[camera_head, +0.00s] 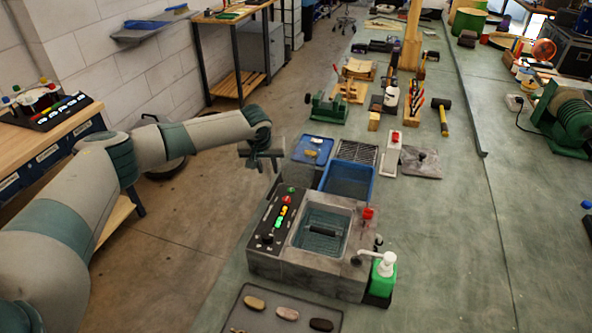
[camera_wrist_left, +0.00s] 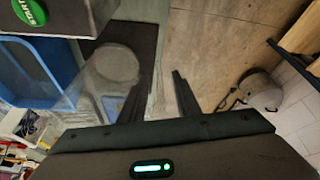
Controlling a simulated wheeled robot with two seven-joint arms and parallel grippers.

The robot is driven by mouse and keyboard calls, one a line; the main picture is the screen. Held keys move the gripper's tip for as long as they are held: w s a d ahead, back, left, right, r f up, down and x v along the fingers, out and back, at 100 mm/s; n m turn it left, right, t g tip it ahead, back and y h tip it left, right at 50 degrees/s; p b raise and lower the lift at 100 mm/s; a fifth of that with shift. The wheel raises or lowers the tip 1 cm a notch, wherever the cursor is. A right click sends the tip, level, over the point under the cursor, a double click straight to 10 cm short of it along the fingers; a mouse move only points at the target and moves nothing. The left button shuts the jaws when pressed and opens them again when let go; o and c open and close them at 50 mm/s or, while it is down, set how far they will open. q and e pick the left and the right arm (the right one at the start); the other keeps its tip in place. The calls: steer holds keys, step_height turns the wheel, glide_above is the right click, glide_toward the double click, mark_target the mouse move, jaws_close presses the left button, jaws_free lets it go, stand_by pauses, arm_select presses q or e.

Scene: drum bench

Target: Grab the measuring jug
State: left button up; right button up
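My left gripper (camera_head: 262,164) hangs beside the bench's left edge in the head view. In the left wrist view its two dark fingers (camera_wrist_left: 160,85) are apart, with bare floor showing between them. A faint, see-through round vessel (camera_wrist_left: 114,66), which looks like the measuring jug, stands over a dark pad just left of the fingers. The left finger is close to its side; I cannot tell whether they touch. In the head view the jug is not clearly made out near the dark pad (camera_head: 291,191). My right gripper is not in view.
A grey sink unit (camera_head: 320,278) with buttons stands close in front of the pad. A blue bin (camera_head: 347,181) and a blue tray (camera_head: 312,151) lie beside and behind it. A green soap bottle (camera_head: 383,277) stands at the unit's right. The floor left of the bench is open.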

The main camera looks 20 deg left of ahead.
mark_target(269, 171)
arm_select(q)
steer(key=shift+x, duration=1.65)
steer(key=shift+c, duration=0.6)
jaws_close()
